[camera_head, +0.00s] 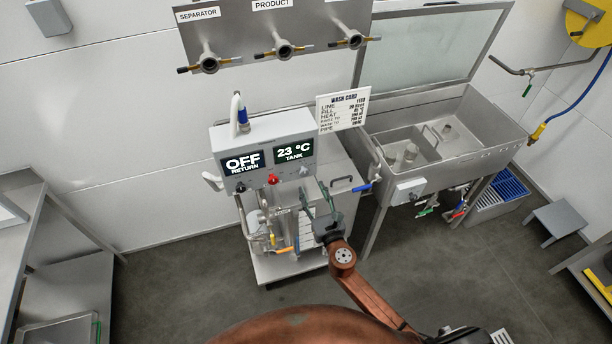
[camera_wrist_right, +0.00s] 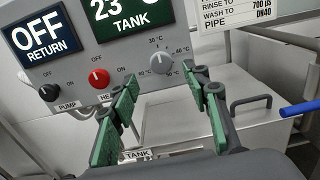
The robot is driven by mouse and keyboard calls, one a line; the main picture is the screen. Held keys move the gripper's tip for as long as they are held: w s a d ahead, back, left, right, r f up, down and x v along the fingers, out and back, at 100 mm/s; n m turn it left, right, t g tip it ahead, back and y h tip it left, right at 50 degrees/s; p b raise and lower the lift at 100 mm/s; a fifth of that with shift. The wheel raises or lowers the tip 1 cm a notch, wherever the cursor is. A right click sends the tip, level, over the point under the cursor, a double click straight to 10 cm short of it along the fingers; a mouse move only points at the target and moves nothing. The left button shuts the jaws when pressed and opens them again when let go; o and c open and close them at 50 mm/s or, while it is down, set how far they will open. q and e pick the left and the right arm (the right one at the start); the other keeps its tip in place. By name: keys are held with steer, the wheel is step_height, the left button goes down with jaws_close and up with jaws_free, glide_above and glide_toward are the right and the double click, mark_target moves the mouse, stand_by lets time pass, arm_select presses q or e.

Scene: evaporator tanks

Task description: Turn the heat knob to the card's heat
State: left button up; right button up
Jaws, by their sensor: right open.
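The grey heat knob (camera_wrist_right: 161,63) is on the sloped panel of the control box (camera_head: 260,150), ringed by temperature marks; it also shows in the head view (camera_head: 304,171). A red knob (camera_wrist_right: 98,78) and a black pump knob (camera_wrist_right: 47,89) sit to its left. The tank display (camera_head: 294,150) reads 23 °C and the return display (camera_head: 243,162) reads OFF. The wash card (camera_head: 342,109) has a HEAT line, its value too small to read surely. My right gripper (camera_head: 317,194) is open and empty, its green-padded fingers short of the panel below the knob. My left gripper is out of view.
A steel sink (camera_head: 450,140) with a raised lid stands right of the control box. A blue-ended handle (camera_wrist_right: 298,107) juts out to the right of my right gripper. A steel bench (camera_head: 60,250) is at left. Open floor lies between bench and cart.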

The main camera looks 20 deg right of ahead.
mark_target(305, 174)
steer(key=w, duration=0.7)
steer(key=shift+w+a+f, duration=0.1)
steer(key=shift+f, duration=0.05)
steer(key=c, duration=1.1)
